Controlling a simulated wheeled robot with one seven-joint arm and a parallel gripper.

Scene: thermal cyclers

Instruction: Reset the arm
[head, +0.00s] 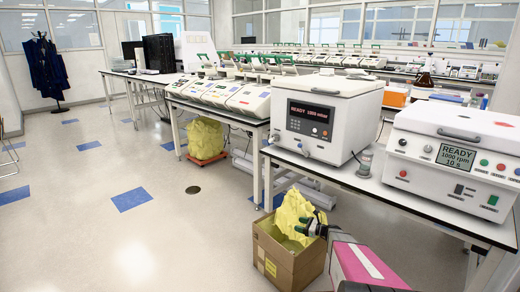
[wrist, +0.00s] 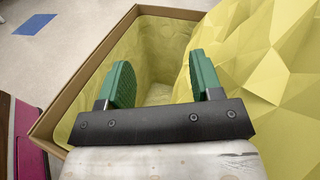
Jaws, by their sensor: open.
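My gripper (head: 314,227) is low in front of the bench, at the opening of a cardboard box lined with yellow plastic (head: 290,266). In the wrist view my gripper (wrist: 162,80) has its two green fingers apart, with nothing between them. It points down into the lined box, whose cardboard rim (wrist: 88,72) runs along the left and top. Crumpled yellow liner (wrist: 262,60) rises close beside the right finger; I cannot tell whether they touch. My pink and dark arm reaches in from the bottom right in the head view.
The bench (head: 400,200) carries a white machine reading READY (head: 322,115) and another reading READY 1000 rpm (head: 455,160). Several thermal cyclers (head: 215,92) stand on the bench behind. Another yellow bag (head: 206,138) sits under it. Open floor (head: 90,220) lies to the left.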

